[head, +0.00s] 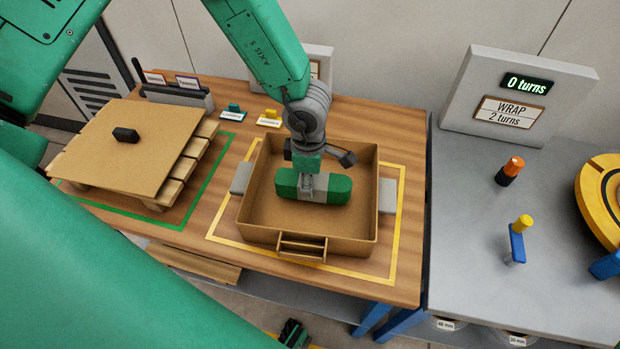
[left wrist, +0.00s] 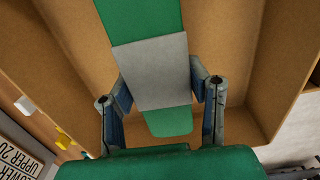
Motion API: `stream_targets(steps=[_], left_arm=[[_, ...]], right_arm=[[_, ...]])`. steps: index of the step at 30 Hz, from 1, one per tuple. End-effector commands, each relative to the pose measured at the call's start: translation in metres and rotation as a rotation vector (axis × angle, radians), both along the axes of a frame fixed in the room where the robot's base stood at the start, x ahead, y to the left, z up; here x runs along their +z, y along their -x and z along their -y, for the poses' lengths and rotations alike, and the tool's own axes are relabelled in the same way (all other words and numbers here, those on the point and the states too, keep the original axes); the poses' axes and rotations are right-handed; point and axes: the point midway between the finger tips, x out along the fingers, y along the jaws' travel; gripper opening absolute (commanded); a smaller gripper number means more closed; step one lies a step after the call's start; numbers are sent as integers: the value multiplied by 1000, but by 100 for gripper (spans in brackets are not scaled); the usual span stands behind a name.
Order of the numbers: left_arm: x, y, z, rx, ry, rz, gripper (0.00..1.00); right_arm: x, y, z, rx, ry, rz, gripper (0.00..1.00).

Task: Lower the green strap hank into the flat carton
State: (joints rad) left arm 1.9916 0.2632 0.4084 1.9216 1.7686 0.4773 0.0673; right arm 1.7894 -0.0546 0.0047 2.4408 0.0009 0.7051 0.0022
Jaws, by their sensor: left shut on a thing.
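The green strap hank (head: 335,190) has a grey band around its middle; it also shows in the left wrist view (left wrist: 152,70). My left gripper (head: 307,188) points down and is shut on the hank at the grey band, with a finger on each side (left wrist: 160,95). The flat carton (head: 258,236) is an open brown box on the wooden table. The hank lies level across the picture, over the carton's inside and within its walls in the head view. I cannot tell whether its underside touches the carton floor. My right gripper is not seen.
Grey blocks (head: 388,196) flank the carton inside a yellow outline (head: 399,230). A pallet with a brown sheet (head: 130,150) stands at left, bearing a small black block (head: 125,135).

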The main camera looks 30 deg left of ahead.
Motion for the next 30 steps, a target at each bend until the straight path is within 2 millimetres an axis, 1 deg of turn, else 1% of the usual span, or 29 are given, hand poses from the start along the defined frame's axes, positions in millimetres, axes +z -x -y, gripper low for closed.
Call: stream_targets(steps=[8, 30], left_arm=[[-3, 0, 0, 0, 1, 0, 0], [-21, 0, 0, 0, 1, 1, 0]], right_arm=[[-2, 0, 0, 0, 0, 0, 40], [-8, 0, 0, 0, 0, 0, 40]])
